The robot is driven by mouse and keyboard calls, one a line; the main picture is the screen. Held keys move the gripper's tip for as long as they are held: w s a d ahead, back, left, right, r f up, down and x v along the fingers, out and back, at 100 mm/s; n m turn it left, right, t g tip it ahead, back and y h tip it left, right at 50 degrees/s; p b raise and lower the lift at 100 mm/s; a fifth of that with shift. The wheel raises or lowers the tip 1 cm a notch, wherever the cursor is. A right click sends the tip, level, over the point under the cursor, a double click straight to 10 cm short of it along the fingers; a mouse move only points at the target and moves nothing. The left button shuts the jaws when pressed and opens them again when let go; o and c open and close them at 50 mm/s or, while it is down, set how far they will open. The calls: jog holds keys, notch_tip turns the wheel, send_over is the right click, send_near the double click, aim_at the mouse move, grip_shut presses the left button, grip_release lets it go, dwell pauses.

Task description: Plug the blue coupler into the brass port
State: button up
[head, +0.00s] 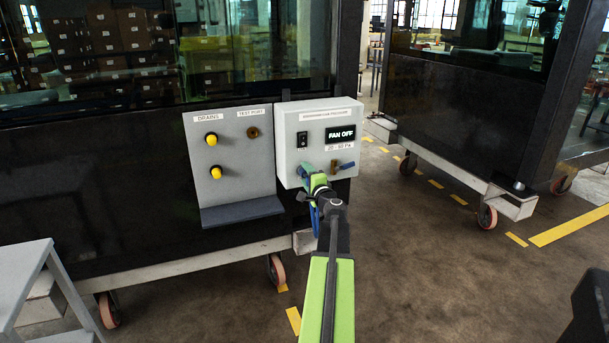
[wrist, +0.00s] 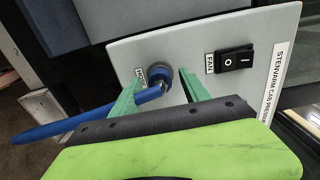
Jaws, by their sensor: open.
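My gripper (wrist: 162,76) is open, with one green finger on each side of the coupler. In the head view my gripper (head: 318,176) is at the box's lower left and mostly hides the coupler. A brass port (head: 253,132) is on the grey panel to the left, under the TEST PORT label.
The white box (head: 320,118) has a switch (head: 302,141) and a FAN OFF display (head: 340,133). A fitting with a blue lever (head: 347,165) is right of my gripper. The grey panel has two yellow knobs (head: 211,139) and a shelf (head: 240,211). A step (head: 25,262) stands left.

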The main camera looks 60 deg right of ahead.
grip_shut()
dwell(0.3)
jog(key=shift+s, duration=0.1)
jog(key=v, duration=0.6)
dwell(1.3)
